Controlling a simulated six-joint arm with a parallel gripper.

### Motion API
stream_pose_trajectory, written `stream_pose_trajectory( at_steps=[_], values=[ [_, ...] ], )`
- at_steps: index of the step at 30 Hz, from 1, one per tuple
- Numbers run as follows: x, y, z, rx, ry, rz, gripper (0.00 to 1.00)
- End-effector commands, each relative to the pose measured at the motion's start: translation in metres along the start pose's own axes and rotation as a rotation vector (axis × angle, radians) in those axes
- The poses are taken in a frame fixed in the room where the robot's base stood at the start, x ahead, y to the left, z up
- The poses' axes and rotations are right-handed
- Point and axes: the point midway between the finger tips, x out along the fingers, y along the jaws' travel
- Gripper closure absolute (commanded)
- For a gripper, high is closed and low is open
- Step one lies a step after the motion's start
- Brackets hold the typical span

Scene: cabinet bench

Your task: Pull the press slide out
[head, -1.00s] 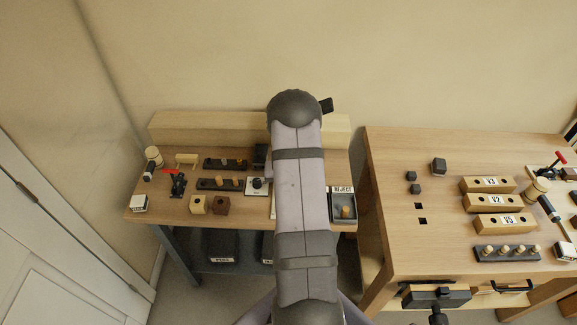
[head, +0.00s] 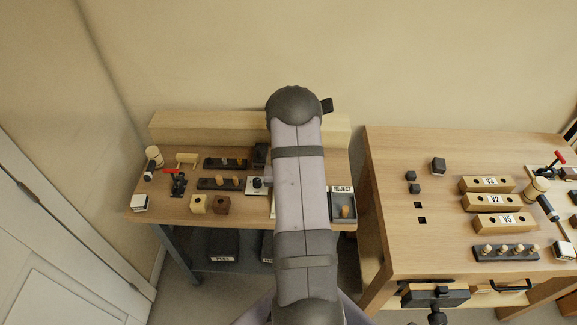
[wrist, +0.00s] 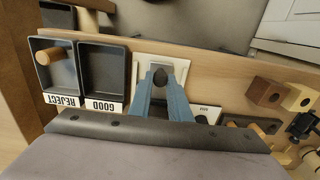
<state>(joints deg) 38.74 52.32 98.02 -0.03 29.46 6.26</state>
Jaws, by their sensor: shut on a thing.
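In the wrist view, my gripper (wrist: 160,84) is shut on a dark rounded knob (wrist: 160,75), with one blue-grey finger on each side. The knob sits over a pale plate with a grey inset (wrist: 180,66), near the front edge of the bench; I take this to be the press slide. The rest of the press is hidden behind the gripper body. In the head view my arm covers the gripper and the knob, and only a sliver of the pale plate (head: 272,206) shows beside the arm.
The GOOD tray (wrist: 102,72) and REJECT tray (wrist: 57,70), holding a wooden peg, stand beside the plate. A small white unit with a dark dial (head: 257,186) is on the other side. Peg racks (head: 219,183) and wooden blocks (head: 198,204) lie further left.

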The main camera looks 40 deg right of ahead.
Motion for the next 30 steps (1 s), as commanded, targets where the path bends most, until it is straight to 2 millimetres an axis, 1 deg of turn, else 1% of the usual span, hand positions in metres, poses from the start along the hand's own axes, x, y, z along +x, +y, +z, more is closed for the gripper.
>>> stream_pose_trajectory(
  at_steps=[1, 5, 6, 7, 8, 20, 30],
  values=[
    [0.001, 0.0, 0.003, 0.0, -0.007, 0.0, 0.95],
    [0.001, 0.0, 0.003, 0.0, -0.007, 0.001, 0.95],
    [0.001, 0.0, 0.003, 0.0, -0.008, 0.001, 0.78],
    [0.001, 0.0, 0.003, 0.0, -0.007, 0.001, 0.71],
    [0.001, 0.0, 0.003, 0.0, -0.007, 0.0, 0.66],
    [-0.003, 0.0, 0.001, 0.0, -0.003, 0.0, 0.66],
    [-0.025, 0.0, 0.001, 0.0, -0.001, 0.0, 0.66]
  ],
)
